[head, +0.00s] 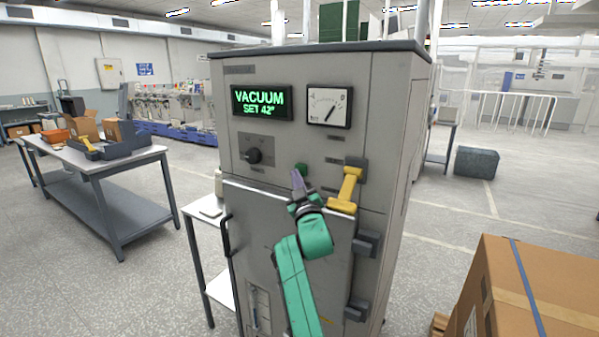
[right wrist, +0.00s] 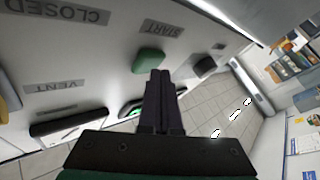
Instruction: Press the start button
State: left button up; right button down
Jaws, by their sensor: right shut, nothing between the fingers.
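The green start button (head: 302,168) is on the front of a grey vacuum cabinet (head: 300,60), below the gauge. My right gripper (head: 296,174) is shut and empty, its fingertips just left of and below the button. In the right wrist view the green button (right wrist: 148,60) sits by a START label (right wrist: 162,30), and the shut fingertips (right wrist: 160,72) overlap its lower edge. I cannot tell whether they touch it. My left gripper is not in view.
A yellow lever handle (head: 345,190) is right of the button. A dark knob (head: 254,156) is to its left. A green-lit display (head: 262,103) reads VACUUM SET 42°, next to a dial gauge (head: 329,107). A cardboard box (head: 540,290) is at the lower right.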

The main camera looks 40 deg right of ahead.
jog(key=shift+s+a, duration=0.2)
jog(key=shift+a, duration=0.2)
jog(key=a, duration=0.2)
jog(key=s+a, duration=0.1)
jog(key=a, duration=0.1)
jog(key=shift+s+a, duration=0.2)
jog(key=shift+a, duration=0.2)
dwell(0.6)
